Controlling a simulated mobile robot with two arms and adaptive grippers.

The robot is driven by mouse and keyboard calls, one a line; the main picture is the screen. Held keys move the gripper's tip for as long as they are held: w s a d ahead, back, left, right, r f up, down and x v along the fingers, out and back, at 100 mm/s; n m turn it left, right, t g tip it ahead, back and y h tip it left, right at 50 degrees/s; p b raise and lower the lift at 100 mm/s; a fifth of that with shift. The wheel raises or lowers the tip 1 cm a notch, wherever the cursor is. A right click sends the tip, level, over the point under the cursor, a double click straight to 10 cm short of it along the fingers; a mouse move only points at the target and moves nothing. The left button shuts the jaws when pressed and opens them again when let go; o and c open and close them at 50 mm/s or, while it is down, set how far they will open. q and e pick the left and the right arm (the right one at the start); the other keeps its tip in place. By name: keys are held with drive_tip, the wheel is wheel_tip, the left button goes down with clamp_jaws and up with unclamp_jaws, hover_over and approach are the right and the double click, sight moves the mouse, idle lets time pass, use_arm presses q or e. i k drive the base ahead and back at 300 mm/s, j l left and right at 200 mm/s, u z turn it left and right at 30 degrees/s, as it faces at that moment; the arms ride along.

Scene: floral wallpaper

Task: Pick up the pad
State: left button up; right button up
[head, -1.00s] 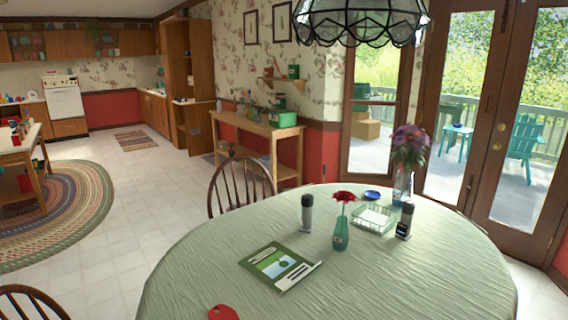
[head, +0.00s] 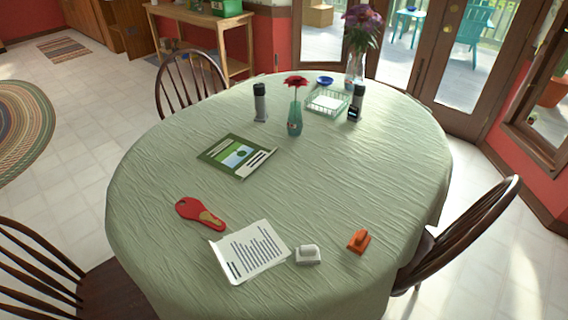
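The round table (head: 330,190) has a pale green cloth. It carries two flat paper items, and I cannot tell which one is the pad. A green booklet-like item (head: 238,155) with a picture and a white strip lies left of the middle. A white sheet-like item (head: 250,251) with printed lines lies nearer the front, its edges slightly curled. A red object with a tan part (head: 201,214) lies left of the white item. A small grey-white object (head: 308,255) sits just right of it. Neither of my grippers is in view.
An orange stamp-like object (head: 358,241) sits at the front right. Toward the back stand a dark-topped bottle (head: 260,102), a red flower vase (head: 295,118), a wire basket (head: 328,103) and another bottle (head: 356,102). Chairs surround the table, including one at the right (head: 460,235).

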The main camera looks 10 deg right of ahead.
sight(306, 254)
drive_tip(key=k+j+z, duration=0.1)
drive_tip(key=z, duration=0.25)
drive_tip(key=k+j+z, duration=0.1)
drive_tip(key=z, duration=0.25)
drive_tip(key=k+z, duration=0.35)
drive_tip(key=i, duration=0.1)
